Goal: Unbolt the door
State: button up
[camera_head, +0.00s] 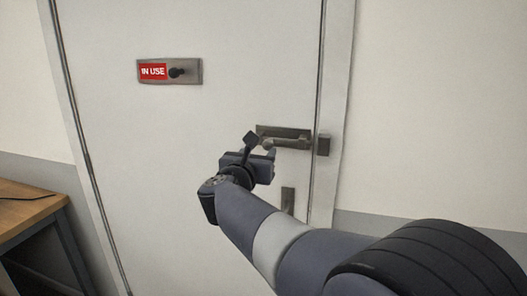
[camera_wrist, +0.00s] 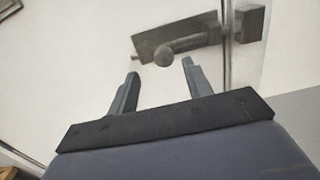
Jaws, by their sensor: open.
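The white door (camera_head: 200,120) fills the middle of the head view and is closed in its frame. A metal bolt (camera_head: 286,137) with a round knob is mounted near its right edge; in the wrist view the bolt (camera_wrist: 180,40) and its knob (camera_wrist: 164,55) show clearly. A small catch block (camera_head: 323,145) sits on the frame right of the bolt, and the wrist view shows it too (camera_wrist: 250,24). My gripper (camera_head: 260,150) is open and empty, just left of the bolt. In the wrist view the knob appears beyond and between the two fingertips (camera_wrist: 162,70), apart from them.
A red "IN USE" sign plate (camera_head: 169,71) with a dark knob is on the door at upper left. A small metal plate (camera_head: 288,200) is lower on the door. A wooden table (camera_head: 28,205) stands at the left. The wall (camera_head: 440,110) at right is bare.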

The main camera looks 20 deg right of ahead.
aim_at(268, 146)
jog(key=v, duration=0.3)
jog(key=shift+s+a, duration=0.2)
jog(key=shift+s, duration=0.15)
jog(key=p+x, duration=0.2)
jog(key=x, duration=0.9)
jog(key=shift+d, duration=0.1)
jog(key=shift+s+d, duration=0.15)
jog(key=shift+s, duration=0.1)
